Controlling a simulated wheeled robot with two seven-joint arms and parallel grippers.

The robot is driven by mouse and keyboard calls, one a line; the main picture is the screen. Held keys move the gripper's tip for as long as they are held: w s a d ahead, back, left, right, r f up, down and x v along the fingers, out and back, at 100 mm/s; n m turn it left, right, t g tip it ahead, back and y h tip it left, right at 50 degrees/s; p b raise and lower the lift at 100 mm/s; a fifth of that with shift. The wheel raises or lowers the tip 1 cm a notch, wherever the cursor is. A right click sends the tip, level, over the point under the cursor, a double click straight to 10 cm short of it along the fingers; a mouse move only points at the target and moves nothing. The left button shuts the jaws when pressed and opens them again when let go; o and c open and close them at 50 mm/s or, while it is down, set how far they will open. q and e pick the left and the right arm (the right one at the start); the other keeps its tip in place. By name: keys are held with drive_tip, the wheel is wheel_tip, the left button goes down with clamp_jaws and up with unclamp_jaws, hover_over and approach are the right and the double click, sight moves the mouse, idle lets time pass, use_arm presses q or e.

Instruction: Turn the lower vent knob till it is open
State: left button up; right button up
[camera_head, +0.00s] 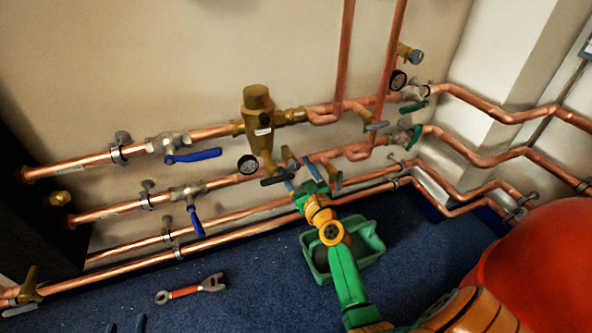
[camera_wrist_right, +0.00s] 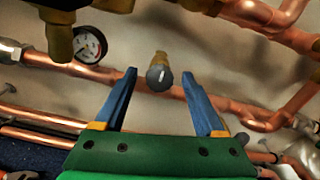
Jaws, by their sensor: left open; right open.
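The lower vent knob (camera_wrist_right: 158,77) is a round grey cap with a short white mark on a brass stem. In the right wrist view it stands between the two blue fingers, apart from both. In the head view the brass vent (camera_head: 290,159) shows just beyond the fingertips, with its knob hard to make out. My right gripper (camera_head: 302,180) is open and empty, facing the pipe wall; its fingers also show in the right wrist view (camera_wrist_right: 163,100). My left gripper (camera_head: 126,324) shows only as two spread blue fingertips at the bottom edge, open and empty.
Copper pipes with blue-lever valves (camera_head: 193,155) line the wall. A green tray (camera_head: 368,243) lies below my right arm; a wrench (camera_head: 190,289) lies on the blue carpet.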

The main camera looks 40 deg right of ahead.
clamp_jaws()
